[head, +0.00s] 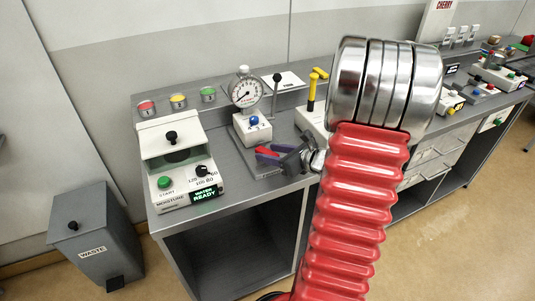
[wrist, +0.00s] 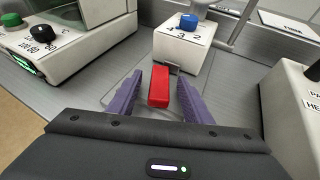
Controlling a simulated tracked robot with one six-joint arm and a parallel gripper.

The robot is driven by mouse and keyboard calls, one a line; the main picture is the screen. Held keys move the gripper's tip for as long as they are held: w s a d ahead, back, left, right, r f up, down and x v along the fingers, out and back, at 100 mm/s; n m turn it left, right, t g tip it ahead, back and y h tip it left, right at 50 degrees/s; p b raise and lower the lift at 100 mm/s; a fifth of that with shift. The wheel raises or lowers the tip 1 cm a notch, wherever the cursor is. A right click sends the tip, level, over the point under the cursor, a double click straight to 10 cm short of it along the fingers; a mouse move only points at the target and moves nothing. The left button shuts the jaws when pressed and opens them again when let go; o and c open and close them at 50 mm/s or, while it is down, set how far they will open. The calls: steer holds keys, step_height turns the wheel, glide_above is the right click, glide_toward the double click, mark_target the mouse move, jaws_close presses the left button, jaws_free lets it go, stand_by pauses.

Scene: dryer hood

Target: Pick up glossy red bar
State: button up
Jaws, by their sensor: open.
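The glossy red bar (wrist: 159,86) shows in the wrist view between the two purple fingers of my gripper (wrist: 157,92). The fingers are open, with a gap visible on each side of the bar. The bar's near end points toward my gripper's body, and its far end is by a small metal piece in front of a white block. In the head view my gripper (head: 272,153) is low over the bench, and a bit of red (head: 264,151) shows at its fingers. I cannot tell whether the bar touches the bench.
A white block with a blue knob (wrist: 188,20) stands just beyond the bar; in the head view it carries a dial gauge (head: 245,92). The moisture unit (head: 172,160) stands left. A white unit with a yellow handle (head: 312,92) stands right. A waste bin (head: 92,240) is on the floor.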

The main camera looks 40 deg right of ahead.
mark_target(271, 153)
jaws_close()
stand_by(0.3)
step_height(271, 153, up, 10)
stand_by(0.9)
stand_by(0.7)
